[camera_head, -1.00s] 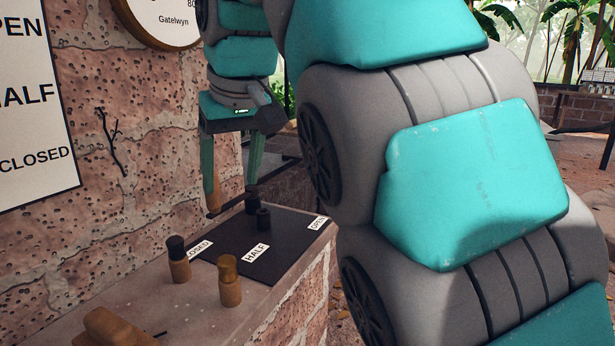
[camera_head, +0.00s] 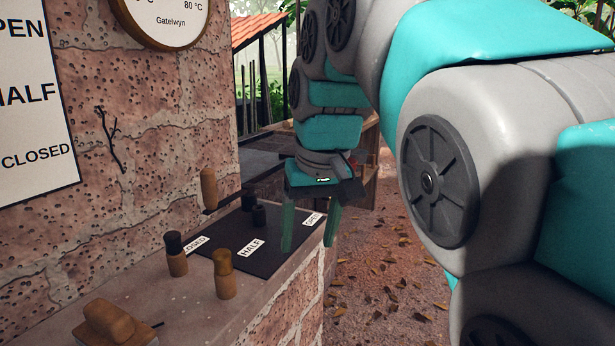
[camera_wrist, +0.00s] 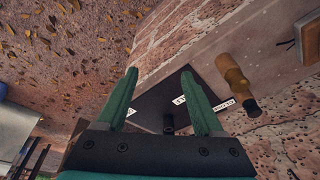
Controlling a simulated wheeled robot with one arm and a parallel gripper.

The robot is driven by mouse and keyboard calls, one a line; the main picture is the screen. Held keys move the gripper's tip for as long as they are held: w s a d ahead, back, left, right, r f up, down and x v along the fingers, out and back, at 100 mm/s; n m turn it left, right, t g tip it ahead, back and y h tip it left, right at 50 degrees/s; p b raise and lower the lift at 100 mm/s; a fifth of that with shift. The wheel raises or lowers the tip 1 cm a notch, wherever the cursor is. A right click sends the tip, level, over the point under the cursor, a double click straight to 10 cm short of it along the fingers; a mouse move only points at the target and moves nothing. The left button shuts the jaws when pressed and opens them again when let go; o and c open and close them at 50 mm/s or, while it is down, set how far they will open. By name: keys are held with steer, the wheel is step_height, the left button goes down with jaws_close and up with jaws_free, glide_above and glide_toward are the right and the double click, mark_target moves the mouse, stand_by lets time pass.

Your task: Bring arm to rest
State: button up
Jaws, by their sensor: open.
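My gripper (camera_head: 309,228) hangs from my teal and grey arm, fingers down and apart, with nothing between them. In the head view it is over the right part of the black board (camera_head: 277,258), near the ledge's outer edge. The board carries labels CLOSED, HALF and OPEN. A dark lever (camera_head: 209,190) with a wooden handle stands out from the wall at the board's back left, clear of my gripper. In the wrist view my green fingers (camera_wrist: 160,100) are spread above the board and ledge.
The brick wall (camera_head: 150,120) is at left. Leaf-strewn ground (camera_head: 390,270) lies open at right.

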steer(key=s+d+f+m+g, duration=0.1)
steer(key=s+d+f, duration=0.4)
steer(key=s+f, duration=0.3)
steer(key=s+d+f+m+g+h, duration=0.1)
steer(key=s+d+f, duration=0.4)
steer(key=s+f, duration=0.2)
steer(key=s+d+f+m+g, duration=0.1)
steer(key=s+d+f, duration=0.3)
steer(key=s+f, duration=0.4)
step_height(320, 180, down, 3)
steer(key=shift+s+d+g, duration=0.35)
steer(key=shift+d+g, duration=0.05)
steer(key=shift+g, duration=0.2)
